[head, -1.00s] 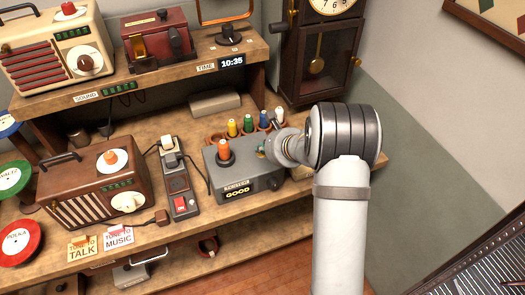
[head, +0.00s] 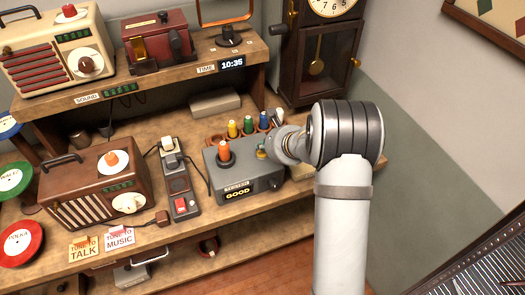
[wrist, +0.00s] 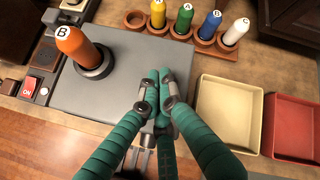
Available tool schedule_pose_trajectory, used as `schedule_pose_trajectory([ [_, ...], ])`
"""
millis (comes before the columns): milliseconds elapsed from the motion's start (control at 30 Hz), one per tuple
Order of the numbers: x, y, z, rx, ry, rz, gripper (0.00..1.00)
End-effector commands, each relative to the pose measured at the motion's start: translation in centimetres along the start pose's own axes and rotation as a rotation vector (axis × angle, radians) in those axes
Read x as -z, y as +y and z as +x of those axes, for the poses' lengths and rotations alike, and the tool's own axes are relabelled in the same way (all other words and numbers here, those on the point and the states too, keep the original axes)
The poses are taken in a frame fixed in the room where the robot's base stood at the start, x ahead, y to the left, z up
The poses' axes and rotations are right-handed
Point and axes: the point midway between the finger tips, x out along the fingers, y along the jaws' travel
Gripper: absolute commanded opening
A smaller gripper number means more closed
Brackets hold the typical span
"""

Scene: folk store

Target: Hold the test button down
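The grey tester box (head: 228,168) stands on the counter, with a lit label reading GOOD (head: 238,193) on its front. An orange cell marked B (head: 224,151) stands upright in the round socket on its left; it also shows in the wrist view (wrist: 78,50). My gripper (head: 262,153) is over the right part of the box. In the wrist view its green fingers (wrist: 160,92) meet at the tips, low over or on the box top, with nothing seen between them. I cannot make out the test button; the fingers may hide it.
Yellow, green, blue and white cells stand in a wooden rack (wrist: 203,42) behind the box. A cream tray (wrist: 228,112) and a red tray (wrist: 294,128) lie to the right. A switch box with a red switch (head: 181,205) and a brown radio (head: 100,185) stand left.

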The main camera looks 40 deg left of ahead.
Motion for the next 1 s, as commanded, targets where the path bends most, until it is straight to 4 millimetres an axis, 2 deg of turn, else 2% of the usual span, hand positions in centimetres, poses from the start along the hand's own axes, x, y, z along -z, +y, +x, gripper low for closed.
schedule_pose_trajectory([
  [467,-0.5,-0.4,-0.5,0.001,-0.002,-0.002,0.0],
  [1000,-2.8,-2.7,-3.7,0.002,-0.002,-0.001,0.0],
])
